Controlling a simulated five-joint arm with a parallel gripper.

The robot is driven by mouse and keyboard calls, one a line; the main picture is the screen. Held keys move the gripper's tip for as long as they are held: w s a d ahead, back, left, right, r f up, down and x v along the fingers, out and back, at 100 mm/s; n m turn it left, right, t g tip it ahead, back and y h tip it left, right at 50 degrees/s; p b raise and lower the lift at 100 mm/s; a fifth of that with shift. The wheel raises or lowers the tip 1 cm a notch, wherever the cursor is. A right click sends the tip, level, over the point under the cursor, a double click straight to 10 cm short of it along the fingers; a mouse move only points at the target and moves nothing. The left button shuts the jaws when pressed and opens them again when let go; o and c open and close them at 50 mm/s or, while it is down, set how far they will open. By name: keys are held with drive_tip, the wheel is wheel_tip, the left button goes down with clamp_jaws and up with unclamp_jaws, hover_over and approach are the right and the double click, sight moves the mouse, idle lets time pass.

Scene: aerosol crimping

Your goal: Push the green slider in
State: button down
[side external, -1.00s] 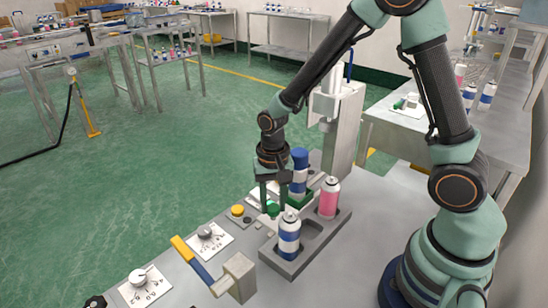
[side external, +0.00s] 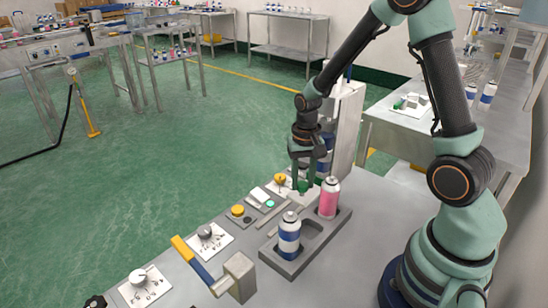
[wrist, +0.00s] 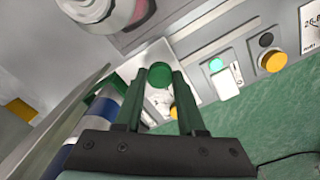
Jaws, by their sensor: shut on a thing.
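The green slider's round knob (wrist: 160,75) sits between my two fingertips in the wrist view. It also shows low between the fingers in the side view (side external: 303,187). My gripper (side external: 303,178) is shut on the knob, close to the pale press column (side external: 346,130). A blue-and-white can (side external: 326,150) stands upright behind my gripper, at the column, partly hidden by my fingers. It shows at the left of the wrist view (wrist: 107,112), in a green holder.
A grey rack (side external: 283,266) holds a blue-and-white can (side external: 289,236) and a pink can (side external: 328,197), with an empty hole between. A yellow button (side external: 237,210), a dial (side external: 205,232) and a yellow-ended lever (side external: 190,258) line the bench's left side.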

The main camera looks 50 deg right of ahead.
drive_tip(key=shift+d, duration=0.3)
drive_tip(key=c, duration=0.5)
unclamp_jaws()
wheel_tip(320, 180, up, 12)
drive_tip(key=shift+r, duration=0.1)
drive_tip(key=s+a+r+n+t, duration=0.5)
drive_tip(key=s+a+r+n, duration=0.2)
drive_tip(key=a+r, duration=0.1)
drive_tip(key=shift+s+a+n+t, duration=0.2)
drive_tip(key=shift+s+n+t, duration=0.05)
drive_tip(key=shift+n+t, duration=0.05)
